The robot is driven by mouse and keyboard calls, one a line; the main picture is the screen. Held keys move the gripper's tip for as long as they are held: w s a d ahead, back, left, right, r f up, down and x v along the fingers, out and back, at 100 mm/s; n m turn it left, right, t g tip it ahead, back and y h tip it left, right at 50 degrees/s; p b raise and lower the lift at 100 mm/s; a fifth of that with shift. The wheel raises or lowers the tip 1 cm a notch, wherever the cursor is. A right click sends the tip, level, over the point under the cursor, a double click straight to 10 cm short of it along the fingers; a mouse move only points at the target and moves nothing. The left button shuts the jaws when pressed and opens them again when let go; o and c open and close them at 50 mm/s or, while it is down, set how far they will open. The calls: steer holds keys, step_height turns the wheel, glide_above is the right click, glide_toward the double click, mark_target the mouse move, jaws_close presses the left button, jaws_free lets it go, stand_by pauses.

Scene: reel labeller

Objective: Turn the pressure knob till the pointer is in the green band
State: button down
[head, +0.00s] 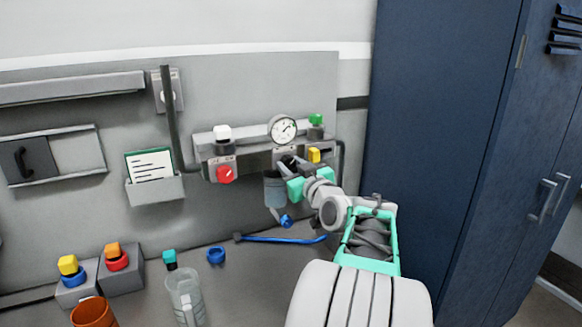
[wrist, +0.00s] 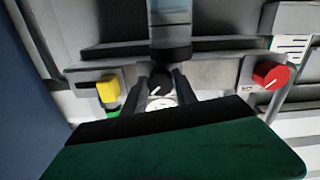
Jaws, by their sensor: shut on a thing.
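The round white pressure gauge (head: 283,129) sits on top of the grey wall panel. Its dark pointer is too small in the head view to tell against any green band. In the wrist view the gauge face (wrist: 160,103) is partly hidden behind my gripper. The pressure knob (wrist: 159,82) is small and black with a white mark, below the gauge on the panel. My gripper (wrist: 161,85) reaches the panel with one finger on each side of the knob, shut on it.
A red knob (head: 225,174) and a yellow block (head: 314,155) flank my gripper. White (head: 222,133) and green (head: 316,120) tops stand above. A grey cup (head: 275,188) hangs close below. A blue cabinet (head: 440,130) stands right. A clear jug (head: 186,295) stands on the bench.

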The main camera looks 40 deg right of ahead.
steer(key=shift+m, duration=0.3)
steer(key=shift+f+m+b, duration=0.1)
steer(key=shift+m+b, duration=0.45)
steer(key=shift+m, duration=0.35)
steer(key=shift+a+m+b, duration=0.1)
steer(key=shift+m+b, duration=0.2)
steer(key=shift+m, duration=1.6)
steer(key=c, duration=1)
jaws_free()
steer(key=shift+o, duration=0.2)
steer(key=b+v, duration=0.2)
steer(key=v, duration=0.5)
steer(key=shift+s, duration=0.35)
